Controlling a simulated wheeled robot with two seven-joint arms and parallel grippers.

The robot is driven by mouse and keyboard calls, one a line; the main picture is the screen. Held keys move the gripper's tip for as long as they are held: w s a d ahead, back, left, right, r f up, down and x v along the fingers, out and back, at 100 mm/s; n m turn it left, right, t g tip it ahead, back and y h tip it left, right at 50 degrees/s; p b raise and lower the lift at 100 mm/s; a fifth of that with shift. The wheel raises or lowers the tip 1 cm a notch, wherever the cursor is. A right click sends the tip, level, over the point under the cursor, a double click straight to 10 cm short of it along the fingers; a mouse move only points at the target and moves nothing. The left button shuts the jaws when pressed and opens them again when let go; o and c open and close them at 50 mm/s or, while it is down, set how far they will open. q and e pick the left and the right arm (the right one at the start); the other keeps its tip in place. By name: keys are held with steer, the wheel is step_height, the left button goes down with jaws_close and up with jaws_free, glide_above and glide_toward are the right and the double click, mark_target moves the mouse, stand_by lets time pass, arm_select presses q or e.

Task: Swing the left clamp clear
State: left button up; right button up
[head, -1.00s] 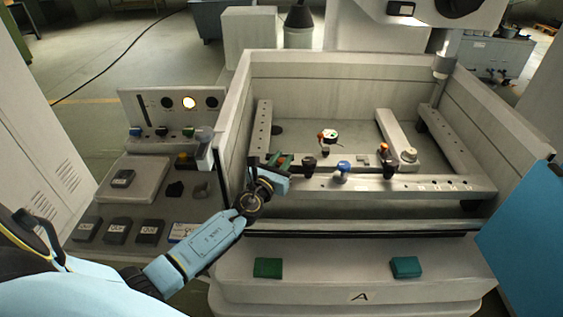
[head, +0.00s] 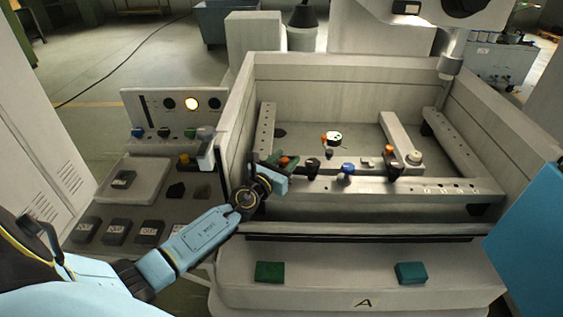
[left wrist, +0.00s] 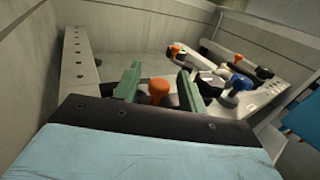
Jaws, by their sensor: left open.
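The left clamp's orange knob (head: 284,161) stands at the left end of the front rail (head: 410,186) in the tank. My left gripper (head: 281,164) is over that end, with its green fingers open. In the left wrist view the orange knob (left wrist: 159,91) shows between the two green fingers (left wrist: 158,85), with a gap on each side. I see no grip on it. The clamp's lower part is hidden behind my gripper body. A second orange-topped clamp (head: 389,151) stands farther right on the rail.
A black knob (head: 313,164) and a blue knob (head: 347,168) stand on the rail just right of my gripper. A white round part with an orange piece (head: 333,138) is behind them. The tank's left wall (head: 236,125) is close to my left arm.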

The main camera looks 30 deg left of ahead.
arm_select(q)
steer(key=s, duration=1.3)
steer(key=shift+s+d, duration=0.15)
